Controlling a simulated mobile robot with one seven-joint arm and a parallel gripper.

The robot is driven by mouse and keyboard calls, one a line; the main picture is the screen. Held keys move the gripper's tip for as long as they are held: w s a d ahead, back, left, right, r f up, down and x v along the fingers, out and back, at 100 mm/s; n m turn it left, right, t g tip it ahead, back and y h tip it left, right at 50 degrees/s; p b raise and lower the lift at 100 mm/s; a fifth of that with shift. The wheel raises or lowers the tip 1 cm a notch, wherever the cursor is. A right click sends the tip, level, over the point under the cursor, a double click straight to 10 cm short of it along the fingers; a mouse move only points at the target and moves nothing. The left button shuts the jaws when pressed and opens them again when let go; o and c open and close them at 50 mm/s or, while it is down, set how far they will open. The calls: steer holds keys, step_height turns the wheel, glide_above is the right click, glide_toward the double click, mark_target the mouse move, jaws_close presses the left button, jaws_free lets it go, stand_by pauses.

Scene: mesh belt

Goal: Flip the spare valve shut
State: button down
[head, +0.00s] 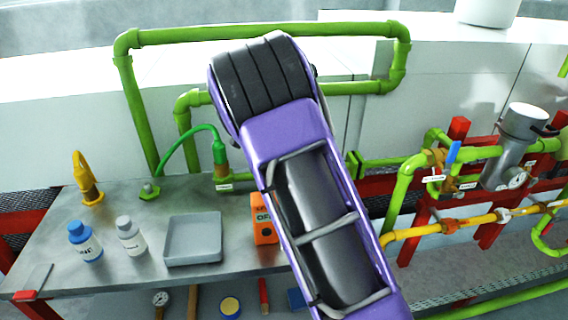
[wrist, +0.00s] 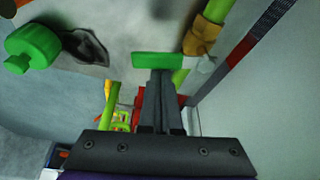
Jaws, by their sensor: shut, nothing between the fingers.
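In the wrist view, a valve with a flat green lever (wrist: 157,60) sits on a brass-coloured body (wrist: 201,36) on a green pipe (wrist: 181,76). The lever points left, crosswise to the pipe. My gripper (wrist: 160,76) is shut and empty, its tips right at the lever's middle; I cannot tell if they touch. In the head view my purple arm hides my gripper and this lever. Another valve, with a blue lever (head: 453,152), stands on the green pipes at right. The tags are too small to read, so I cannot confirm which valve is the spare.
A metal bench (head: 130,265) at left holds a grey tray (head: 193,240), a blue-capped bottle (head: 85,243), a white bottle (head: 131,237) and an orange box (head: 264,222). Green pipes (head: 140,120) rise behind my arm. A yellow pipe (head: 480,221) and a metal cylinder (head: 508,150) are at right.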

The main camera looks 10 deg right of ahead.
steer(key=shift+w+a, duration=0.1)
steer(key=shift+w, duration=0.35)
steer(key=shift+d, duration=0.25)
step_height(320, 180, up, 10)
steer(key=p, duration=0.1)
steer(key=shift+f, duration=0.25)
steer(key=shift+w+d+r, duration=0.1)
